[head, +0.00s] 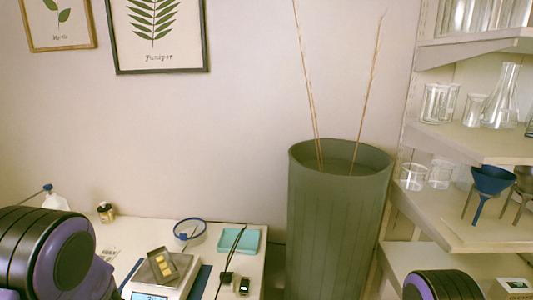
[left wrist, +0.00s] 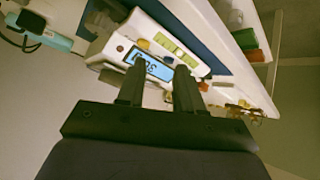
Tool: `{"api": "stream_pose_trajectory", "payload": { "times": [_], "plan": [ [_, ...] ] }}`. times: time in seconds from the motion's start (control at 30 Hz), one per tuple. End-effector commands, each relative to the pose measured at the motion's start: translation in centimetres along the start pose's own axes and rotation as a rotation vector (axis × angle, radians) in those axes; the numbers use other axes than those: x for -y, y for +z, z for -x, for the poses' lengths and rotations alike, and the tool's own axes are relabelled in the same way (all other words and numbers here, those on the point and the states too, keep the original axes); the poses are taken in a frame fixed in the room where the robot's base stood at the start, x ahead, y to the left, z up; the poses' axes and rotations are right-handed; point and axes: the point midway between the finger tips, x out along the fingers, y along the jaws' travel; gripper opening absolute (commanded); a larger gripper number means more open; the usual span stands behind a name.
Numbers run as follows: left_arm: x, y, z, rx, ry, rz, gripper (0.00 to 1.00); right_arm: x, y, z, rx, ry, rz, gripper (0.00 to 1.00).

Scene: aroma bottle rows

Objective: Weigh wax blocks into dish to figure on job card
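A white scale (head: 172,288) with a lit blue display (head: 150,297) stands at the table's front in the head view. A small dish (head: 150,258) with yellow wax blocks (head: 162,264) sits on its pan. The left wrist view shows a lit display (left wrist: 152,67) tilted; I cannot read its figure with certainty. My left gripper (left wrist: 159,90) is open, its two fingers apart in front of the display, with nothing seen held between them. In the head view its fingers are hidden or out of frame. My right gripper is out of view. I cannot identify the job card.
A teal tray (head: 240,239) and dark cords (head: 230,262) lie right of the scale. A blue-rimmed round container (head: 190,231) and a small jar (head: 105,212) stand behind. A tall green bin (head: 335,225) stands right of the table, beside glassware shelves (head: 470,140).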

Motion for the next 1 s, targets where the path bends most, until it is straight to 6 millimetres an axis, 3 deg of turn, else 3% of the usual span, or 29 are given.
{"api": "stream_pose_trajectory", "payload": {
  "times": [0.03,0.2,0.3,0.4,0.53,1.0],
  "plan": [
    [2.4,5.0,0.1,0.028,-0.034,-0.004,0.36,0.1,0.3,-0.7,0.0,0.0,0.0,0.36],
    [9.2,17.8,3.9,0.143,-0.154,-0.016,0.36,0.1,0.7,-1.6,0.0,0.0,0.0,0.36],
    [12.0,23.4,6.4,0.258,-0.211,-0.023,0.36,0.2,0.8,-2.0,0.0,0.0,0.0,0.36],
    [13.8,27.1,8.0,0.347,-0.25,-0.033,0.36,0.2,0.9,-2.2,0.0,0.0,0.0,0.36],
    [14.7,28.7,8.7,0.384,-0.271,-0.041,0.36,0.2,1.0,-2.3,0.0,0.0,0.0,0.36],
    [14.7,28.6,8.6,0.382,-0.27,-0.041,0.36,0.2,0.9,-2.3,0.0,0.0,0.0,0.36]
  ]
}}
